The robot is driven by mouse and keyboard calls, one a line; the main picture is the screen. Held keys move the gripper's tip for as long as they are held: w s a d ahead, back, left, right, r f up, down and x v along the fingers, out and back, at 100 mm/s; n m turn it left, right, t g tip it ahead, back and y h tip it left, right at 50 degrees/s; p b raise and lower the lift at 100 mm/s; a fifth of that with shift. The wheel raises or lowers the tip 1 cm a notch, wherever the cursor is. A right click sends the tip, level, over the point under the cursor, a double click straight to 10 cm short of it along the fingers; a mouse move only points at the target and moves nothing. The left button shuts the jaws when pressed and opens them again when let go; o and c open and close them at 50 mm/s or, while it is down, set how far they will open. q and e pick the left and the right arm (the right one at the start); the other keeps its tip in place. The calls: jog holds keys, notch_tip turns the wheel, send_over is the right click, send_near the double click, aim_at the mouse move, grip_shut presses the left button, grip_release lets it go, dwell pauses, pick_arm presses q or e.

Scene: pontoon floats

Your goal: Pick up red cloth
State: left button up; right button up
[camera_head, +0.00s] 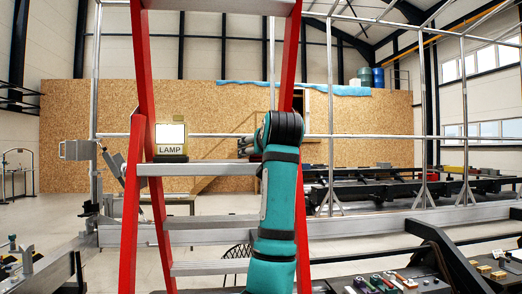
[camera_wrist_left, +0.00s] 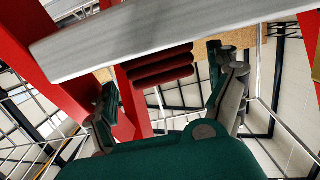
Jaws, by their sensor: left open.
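A dark red folded bundle, which looks like the red cloth (camera_wrist_left: 160,68), shows in the left wrist view beside a pale metal ladder step (camera_wrist_left: 150,36). It lies between and beyond the fingers of my left gripper (camera_wrist_left: 166,100), which are spread wide and empty. I cannot tell whether the cloth touches the step. In the head view my left gripper (camera_head: 246,146) is small and partly hidden by its dark wrist joint, close to the ladder step (camera_head: 200,168). My right gripper is in neither view.
A red ladder (camera_head: 132,210) stands close in front, its rails and steps around my arm. A lit box marked LAMP (camera_head: 171,140) shows above a step. A rack of small parts (camera_head: 385,283) is at lower right. Metal posts and rails stand behind.

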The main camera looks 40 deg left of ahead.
pick_arm(q)
jog(key=p+x, duration=0.1)
jog(key=x, duration=0.3)
jog(key=shift+s+a+f, duration=0.1)
jog(key=shift+s+f, duration=0.05)
jog(key=shift+s, duration=0.1)
jog(key=shift+c, duration=0.5)
jog(key=shift+d, duration=0.35)
jog(key=shift+c, duration=1.1)
jog(key=shift+a, duration=0.1)
jog(key=c, duration=0.9)
